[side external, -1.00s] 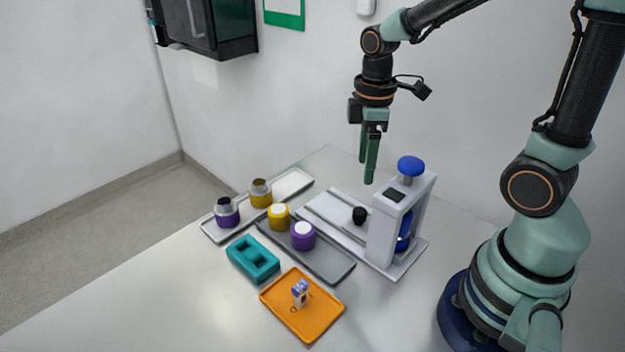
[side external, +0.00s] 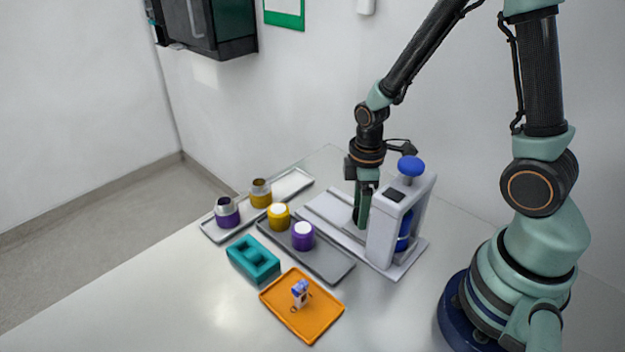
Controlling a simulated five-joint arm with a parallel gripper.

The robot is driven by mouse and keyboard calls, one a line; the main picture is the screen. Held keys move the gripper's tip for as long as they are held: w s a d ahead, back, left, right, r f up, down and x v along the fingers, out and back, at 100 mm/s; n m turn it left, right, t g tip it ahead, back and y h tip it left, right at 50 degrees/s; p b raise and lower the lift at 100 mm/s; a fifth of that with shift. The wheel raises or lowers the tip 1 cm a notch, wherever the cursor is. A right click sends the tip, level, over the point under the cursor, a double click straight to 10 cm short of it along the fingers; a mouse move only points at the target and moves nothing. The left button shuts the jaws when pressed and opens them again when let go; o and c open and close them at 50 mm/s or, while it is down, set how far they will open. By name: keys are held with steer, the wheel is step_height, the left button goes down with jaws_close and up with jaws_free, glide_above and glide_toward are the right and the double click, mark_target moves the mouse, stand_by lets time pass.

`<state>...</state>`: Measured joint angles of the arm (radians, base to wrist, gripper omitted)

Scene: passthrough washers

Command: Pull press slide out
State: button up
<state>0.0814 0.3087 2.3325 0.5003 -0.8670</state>
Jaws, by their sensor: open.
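The white press (side external: 385,228) stands at the right of the objects on the table, with a blue knob (side external: 411,166) on top. Its base (side external: 405,262) extends to the left, and the pale slide (side external: 328,213) lies along it. My gripper (side external: 360,222) points down with its green fingers low over the slide, just left of the press upright. The gripper is open. The fingers hide the slide's black knob, so I cannot tell whether they touch it.
A grey tray (side external: 334,269) holds a yellow and a purple piece with white tops. A pale tray (side external: 292,186) behind holds two metal-topped pieces. A teal block (side external: 253,259) and an orange tray (side external: 320,323) with small parts lie in front.

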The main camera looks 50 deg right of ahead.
steer(key=shift+f, duration=0.1)
jaws_close()
stand_by(1.5)
